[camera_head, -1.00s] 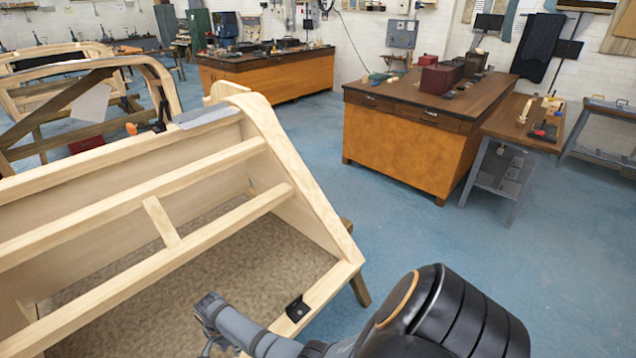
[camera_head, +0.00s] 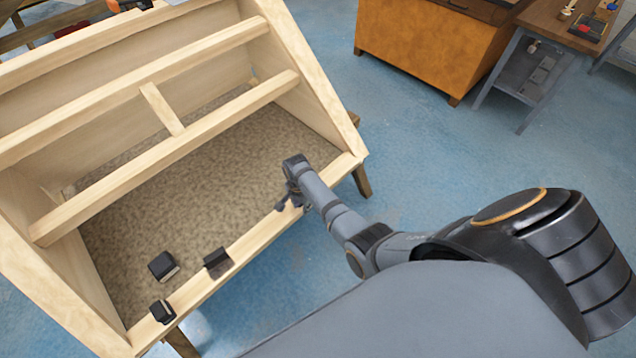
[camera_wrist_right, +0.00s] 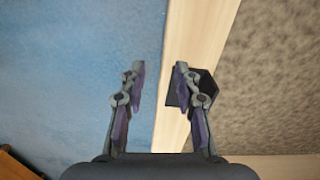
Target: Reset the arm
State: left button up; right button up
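My right gripper (camera_head: 287,203) hangs over the front rail of a pale wooden frame (camera_head: 205,143), near its right end. In the right wrist view the right gripper (camera_wrist_right: 160,75) is open, with nothing held between its fingers. Blue floor and part of the rail (camera_wrist_right: 178,45) show between and beyond the fingers. A black bracket (camera_wrist_right: 209,88) on the rail lies behind the right-hand finger in that view; I cannot tell if they touch. My left gripper is not in view.
A black block (camera_head: 163,266) lies inside the frame at the front, with dark brackets (camera_head: 217,262) and (camera_head: 162,311) on the front rail. An orange wooden cabinet (camera_head: 425,45) and a grey-legged table (camera_head: 545,65) stand behind. Blue floor (camera_head: 420,130) between is clear.

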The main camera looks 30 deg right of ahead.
jog(key=shift+s+d, duration=0.15)
jog(key=shift+d, duration=0.2)
dwell(0.3)
